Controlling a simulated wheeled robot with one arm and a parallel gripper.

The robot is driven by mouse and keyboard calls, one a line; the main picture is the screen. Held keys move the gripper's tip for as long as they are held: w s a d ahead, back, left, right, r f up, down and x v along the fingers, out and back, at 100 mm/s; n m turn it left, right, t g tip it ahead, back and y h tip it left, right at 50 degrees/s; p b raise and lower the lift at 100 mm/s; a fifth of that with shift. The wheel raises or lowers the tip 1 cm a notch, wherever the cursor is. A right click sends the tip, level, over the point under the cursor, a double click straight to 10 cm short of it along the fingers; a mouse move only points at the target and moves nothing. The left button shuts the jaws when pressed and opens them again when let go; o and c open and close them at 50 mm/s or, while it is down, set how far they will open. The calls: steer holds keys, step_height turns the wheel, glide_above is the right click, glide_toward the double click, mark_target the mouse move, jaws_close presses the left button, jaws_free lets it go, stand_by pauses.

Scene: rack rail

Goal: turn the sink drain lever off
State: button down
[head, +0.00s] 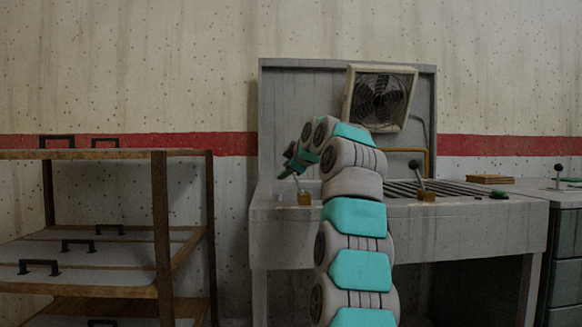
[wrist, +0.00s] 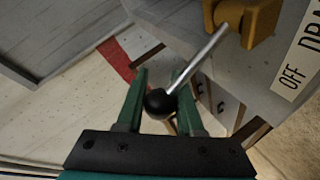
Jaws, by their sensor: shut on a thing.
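The sink drain lever is a thin silver rod with a black ball knob (wrist: 158,103), rising from a brass-coloured mount (wrist: 255,18) at the sink's front edge. A white label (wrist: 302,52) reading "OFF" and "DRA", cut off by the frame, lies right of the mount; the rod slants from the mount down-left to the knob. My gripper (wrist: 160,76) has its two green fingers on either side of the knob, shut on it. In the head view my gripper (head: 293,163) is at the sink's left front, above the small brass mount (head: 305,199); the knob is hard to make out there.
The grey sink unit (head: 455,232) carries a second knobbed lever (head: 421,178) right of my arm. A fan (head: 380,98) hangs on the back panel. A wooden shelf rack (head: 160,230) stands left, with a gap before the sink. A cabinet (head: 565,245) stands right.

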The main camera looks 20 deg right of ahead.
steer(key=shift+w+a+f+n, duration=0.1)
steer(key=shift+a+f+n, duration=0.05)
steer(key=shift+a+n, duration=0.15)
stand_by(0.4)
steer(key=c, duration=0.5)
jaws_free()
steer(key=shift+c, duration=0.2)
steer(key=b+v, duration=0.1)
steer(key=v, duration=0.6)
steer(key=shift+s+r+b, duration=0.25)
steer(key=shift+s+b, duration=0.1)
steer(key=shift+b, duration=0.05)
